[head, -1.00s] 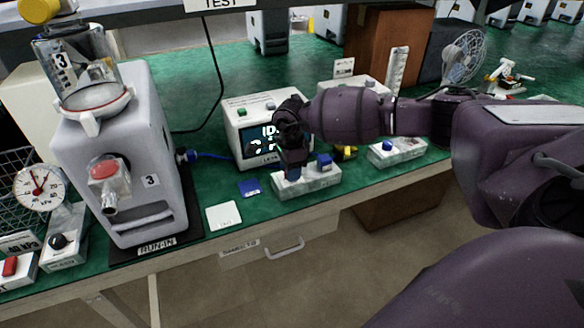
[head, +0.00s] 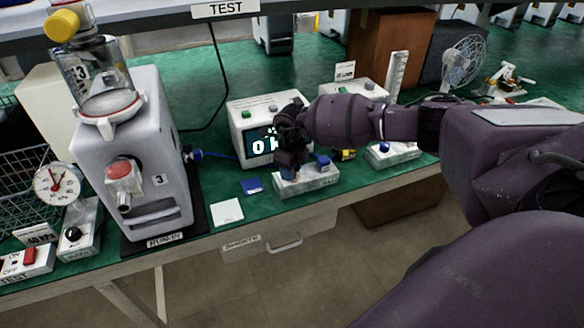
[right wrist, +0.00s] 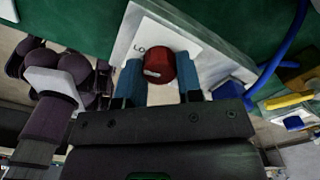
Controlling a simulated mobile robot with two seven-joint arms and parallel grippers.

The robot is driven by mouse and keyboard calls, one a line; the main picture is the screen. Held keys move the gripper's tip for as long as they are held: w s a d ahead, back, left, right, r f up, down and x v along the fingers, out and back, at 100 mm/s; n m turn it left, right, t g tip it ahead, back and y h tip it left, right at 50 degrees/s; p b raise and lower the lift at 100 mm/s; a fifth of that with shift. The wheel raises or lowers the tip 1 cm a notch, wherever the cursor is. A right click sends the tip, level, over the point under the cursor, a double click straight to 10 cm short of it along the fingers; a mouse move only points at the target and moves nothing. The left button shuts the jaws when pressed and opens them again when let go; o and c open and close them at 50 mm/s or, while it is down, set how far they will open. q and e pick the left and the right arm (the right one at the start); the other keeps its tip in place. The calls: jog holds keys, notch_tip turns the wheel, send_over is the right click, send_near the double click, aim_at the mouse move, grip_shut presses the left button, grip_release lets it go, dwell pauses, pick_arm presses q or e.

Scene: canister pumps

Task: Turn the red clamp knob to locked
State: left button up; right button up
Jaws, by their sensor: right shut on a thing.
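The red clamp knob (right wrist: 160,66) sits on a pale plate (right wrist: 135,28) with partly readable lettering starting "LO". A small white mark shows on the knob's lower left. My right gripper (right wrist: 160,80) has its two blue fingers on either side of the knob, shut on it. In the head view my right gripper (head: 290,170) reaches down onto the left part of a pale clamp block (head: 312,184), hiding the knob there. A blue part (head: 322,161) stands on the block's right side. My left gripper is in neither view.
A white display box (head: 240,130) stands right behind the gripper. A second pale block with a blue knob (head: 384,147) is to the right. The large pump (head: 130,150) stands at left.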

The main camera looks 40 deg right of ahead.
jog(key=shift+r+m, duration=0.1)
jog(key=shift+m, duration=0.3)
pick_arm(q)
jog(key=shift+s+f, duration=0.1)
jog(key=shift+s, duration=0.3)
pick_arm(e)
jog(key=shift+m, duration=0.3)
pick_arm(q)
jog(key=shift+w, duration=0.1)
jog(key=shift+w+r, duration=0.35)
pick_arm(e)
jog(key=o, duration=0.9)
